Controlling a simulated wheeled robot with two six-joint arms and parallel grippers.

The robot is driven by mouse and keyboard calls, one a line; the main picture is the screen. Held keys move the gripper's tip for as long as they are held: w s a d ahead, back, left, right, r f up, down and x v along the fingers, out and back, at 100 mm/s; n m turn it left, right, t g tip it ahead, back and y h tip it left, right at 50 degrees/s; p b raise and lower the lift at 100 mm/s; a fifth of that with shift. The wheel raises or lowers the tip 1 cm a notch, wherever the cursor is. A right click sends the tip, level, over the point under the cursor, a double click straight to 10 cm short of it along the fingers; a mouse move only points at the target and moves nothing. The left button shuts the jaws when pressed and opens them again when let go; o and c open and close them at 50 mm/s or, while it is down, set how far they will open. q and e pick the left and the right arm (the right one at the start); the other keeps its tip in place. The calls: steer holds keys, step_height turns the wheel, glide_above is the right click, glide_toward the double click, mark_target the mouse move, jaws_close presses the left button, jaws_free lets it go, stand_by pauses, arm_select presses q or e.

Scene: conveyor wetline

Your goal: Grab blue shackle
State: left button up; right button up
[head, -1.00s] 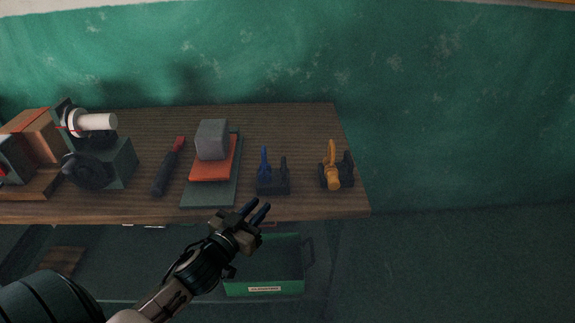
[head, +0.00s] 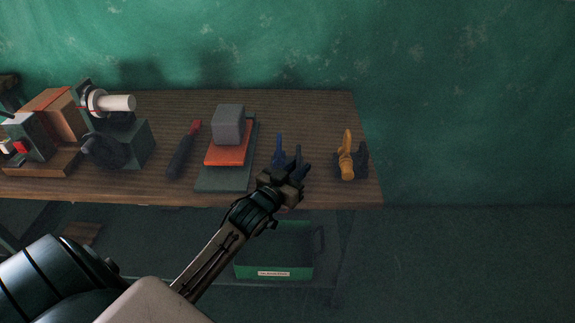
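The blue shackle (head: 279,147) stands upright near the front right part of the wooden bench, in a dark holder. Its top shows, but its lower part and most of the holder are hidden behind my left gripper. My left gripper (head: 292,169) is at the bench's front edge, over the shackle in the picture, with its fingers apart. I cannot tell whether the fingers touch the shackle. My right gripper is not in view.
An orange shackle (head: 346,157) in a dark holder stands to the right. Left are a grey block (head: 229,124) on an orange pad (head: 229,156), a red-and-black tool (head: 184,151) and a dark machine (head: 124,146). A green bin (head: 298,268) sits below the bench.

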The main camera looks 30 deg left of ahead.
arm_select(q)
steer(key=shift+w, duration=0.3)
steer(key=shift+r, duration=0.1)
jaws_close()
